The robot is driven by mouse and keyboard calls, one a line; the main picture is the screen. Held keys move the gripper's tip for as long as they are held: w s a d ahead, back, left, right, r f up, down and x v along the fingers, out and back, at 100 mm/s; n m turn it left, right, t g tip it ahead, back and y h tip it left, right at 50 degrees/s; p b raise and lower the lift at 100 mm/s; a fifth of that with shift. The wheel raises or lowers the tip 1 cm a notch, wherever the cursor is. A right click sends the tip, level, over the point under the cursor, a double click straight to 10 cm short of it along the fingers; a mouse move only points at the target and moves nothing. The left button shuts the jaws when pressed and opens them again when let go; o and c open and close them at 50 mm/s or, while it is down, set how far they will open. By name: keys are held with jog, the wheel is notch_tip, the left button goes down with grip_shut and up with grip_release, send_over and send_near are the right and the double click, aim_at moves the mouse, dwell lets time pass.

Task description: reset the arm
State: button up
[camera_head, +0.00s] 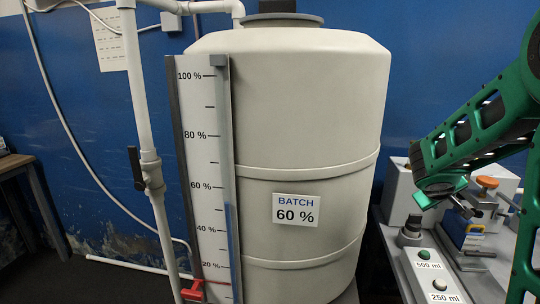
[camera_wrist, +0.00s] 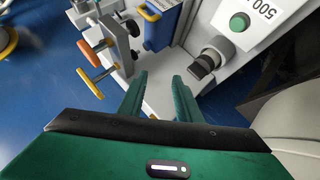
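My green arm (camera_head: 485,120) reaches in from the right side of the head view, in front of the bench equipment. The head view does not clearly show my fingertips. In the wrist view my gripper (camera_wrist: 160,92) has its two green fingers apart, with nothing between them. Below the fingers lies the pale surface of the equipment. A black knob (camera_wrist: 205,64) is just right of the fingertips in that view, with a visible gap.
A large white tank (camera_head: 300,130) labelled BATCH 60 % stands in the middle, with a percent scale (camera_head: 205,150). A pipe with a black valve handle (camera_head: 137,168) is at left. A control box has a green button (camera_head: 424,254) and a white button (camera_head: 439,284). Orange-handled clamps (camera_wrist: 91,83) are near the fingers.

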jog(key=s+a+f+g+y, duration=0.1)
jog(key=s+a+y, duration=0.3)
jog(key=s+a, duration=0.75)
jog(key=s+a+g+y, duration=0.2)
jog(key=s+a+y, duration=0.35)
jog(key=a, duration=1.05)
jog(key=s+d+f+m+g, duration=0.1)
jog(key=s+d+m+g, duration=0.1)
jog(key=s+d, duration=0.4)
jog(key=s+d+f+m+g, duration=0.1)
jog(key=s+d+m, duration=0.4)
jog(key=s, duration=0.7)
jog(key=shift+s+d+f+g+h, duration=0.15)
jog(key=shift+s+d+g+h, duration=0.05)
jog(key=shift+d+g+h, duration=0.35)
jog(key=shift+w, duration=0.15)
jog(key=shift+w+f, duration=0.25)
jog(key=shift+w, duration=0.25)
